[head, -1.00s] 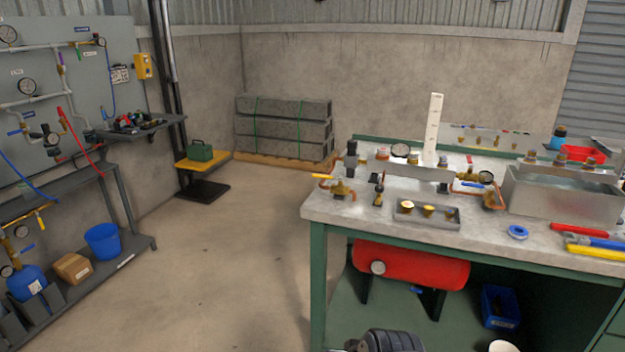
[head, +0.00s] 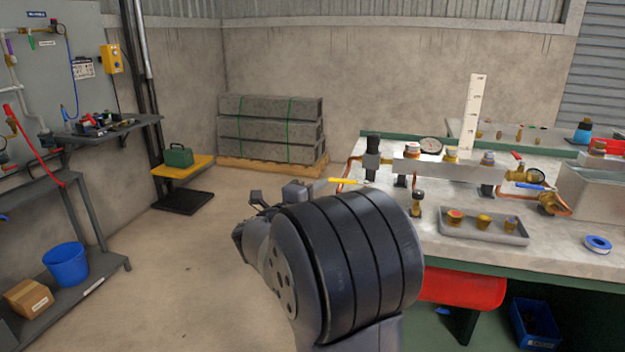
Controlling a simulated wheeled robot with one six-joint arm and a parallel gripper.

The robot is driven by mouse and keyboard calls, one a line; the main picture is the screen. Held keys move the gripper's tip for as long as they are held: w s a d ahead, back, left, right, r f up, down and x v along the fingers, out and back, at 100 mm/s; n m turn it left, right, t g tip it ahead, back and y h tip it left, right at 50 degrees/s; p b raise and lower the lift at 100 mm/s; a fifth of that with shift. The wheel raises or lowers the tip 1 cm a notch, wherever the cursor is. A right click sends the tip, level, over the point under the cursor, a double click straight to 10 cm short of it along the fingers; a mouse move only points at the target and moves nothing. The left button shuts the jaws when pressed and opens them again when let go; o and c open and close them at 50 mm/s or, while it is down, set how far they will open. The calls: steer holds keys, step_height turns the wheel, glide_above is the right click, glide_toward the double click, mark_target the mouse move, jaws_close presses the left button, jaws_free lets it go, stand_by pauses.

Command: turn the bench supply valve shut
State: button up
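A valve with a yellow lever (head: 341,181) is at the left end of the workbench. The lever lies about level, pointing left, and the valve body is mostly hidden behind my arm. No label on it can be read. A copper pipe (head: 351,168) rises beside it to the dark fitting on the metal manifold (head: 462,174). My gripper (head: 275,198) shows partly beyond my dark wrist, left of the yellow lever in the picture. Its fingers are too hidden to tell whether they are open, and I see nothing held.
A blue-handled valve (head: 530,186) and a red-handled one (head: 517,156) are at the manifold's right. A tray of fittings (head: 468,232) lies at the bench front. A red tank (head: 462,289) sits below. Open floor (head: 190,260) lies left of the bench.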

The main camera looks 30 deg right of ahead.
mark_target(339, 182)
steer(key=shift+w+d+f+m+g, duration=0.1)
steer(key=shift+w+d+m+g, duration=0.1)
steer(key=shift+d+m+g, duration=0.25)
steer(key=b+x, duration=0.1)
steer(key=x, duration=0.9)
jaws_close()
